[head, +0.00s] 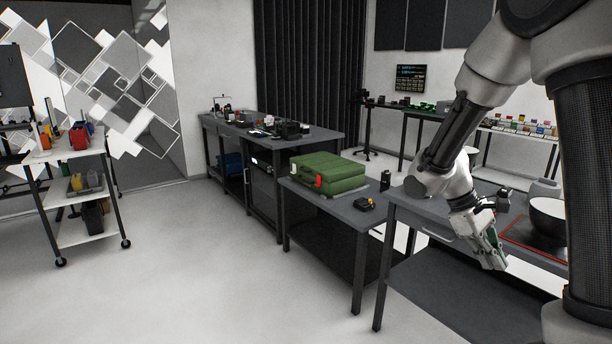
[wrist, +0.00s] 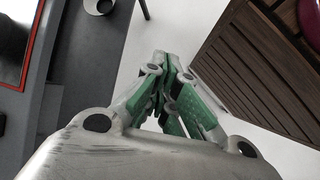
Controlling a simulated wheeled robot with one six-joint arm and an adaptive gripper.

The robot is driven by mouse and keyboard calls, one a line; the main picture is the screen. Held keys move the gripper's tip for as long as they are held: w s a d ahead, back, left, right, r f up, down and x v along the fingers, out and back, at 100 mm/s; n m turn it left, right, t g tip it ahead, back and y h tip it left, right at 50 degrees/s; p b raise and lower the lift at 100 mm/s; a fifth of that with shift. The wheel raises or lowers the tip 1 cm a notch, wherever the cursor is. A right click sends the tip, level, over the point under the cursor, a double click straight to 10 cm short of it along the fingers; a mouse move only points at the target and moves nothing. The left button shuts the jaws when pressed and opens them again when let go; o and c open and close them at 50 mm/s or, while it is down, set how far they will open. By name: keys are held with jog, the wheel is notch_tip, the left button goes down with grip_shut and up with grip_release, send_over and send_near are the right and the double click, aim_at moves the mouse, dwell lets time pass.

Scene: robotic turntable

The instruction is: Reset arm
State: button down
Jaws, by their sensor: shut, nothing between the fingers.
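My gripper (head: 491,254) hangs at the end of my arm on the right of the head view, pointing down in front of a grey table (head: 420,206). In the wrist view my gripper (wrist: 168,62) has its green-padded fingers together and nothing between them. Below the fingertips there is pale floor between a dark table edge on the left and a brown slatted wooden surface (wrist: 262,62) on the right.
A green case (head: 328,174) lies on a table further left. A shelf cart (head: 72,195) stands far left. The floor (head: 190,260) in the middle is clear.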

jog(key=s+a+r+m+t+y, duration=0.2)
jog(key=s+r+m+t+y, duration=0.1)
jog(key=s+r, duration=0.4)
jog(key=s+a+r+m+t+y, duration=0.2)
jog(key=s+a+r+m+t, duration=0.1)
jog(key=s+r+t, duration=0.2)
notch_tip(320, 180, up, 3)
jog(key=shift+s+r+y, duration=0.1)
jog(key=shift+s+y, duration=0.3)
jog(key=shift+s, duration=0.75)
jog(key=shift+a, duration=0.1)
